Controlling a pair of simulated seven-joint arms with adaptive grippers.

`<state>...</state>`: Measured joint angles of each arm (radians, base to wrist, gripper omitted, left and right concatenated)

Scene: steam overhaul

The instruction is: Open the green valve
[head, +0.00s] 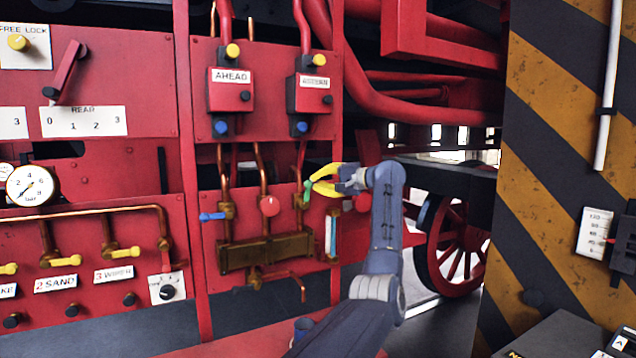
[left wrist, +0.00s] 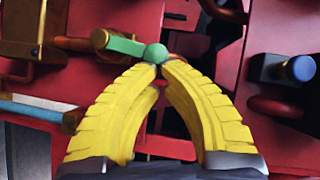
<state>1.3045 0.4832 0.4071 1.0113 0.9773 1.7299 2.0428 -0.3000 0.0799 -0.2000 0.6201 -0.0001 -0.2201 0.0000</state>
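The green valve (head: 306,195) is on the red panel, right of the red round knob; its small lever looks roughly upright in the head view. In the left wrist view the green lever (left wrist: 125,46) runs across the picture and ends in a round knob. My left gripper (head: 313,184) has yellow curved fingers, which reach the lever from the right in the head view. In the left wrist view its fingertips (left wrist: 158,66) are close together at the round knob and appear to pinch it. The fingers hide part of the knob. My right gripper is not in view.
A blue lever (head: 212,216) and a red knob (head: 270,206) sit left of the green valve. A brass block (head: 266,250) and a glass gauge (head: 331,236) are below. Copper pipes run above. A striped yellow-black pillar (head: 560,150) stands at the right.

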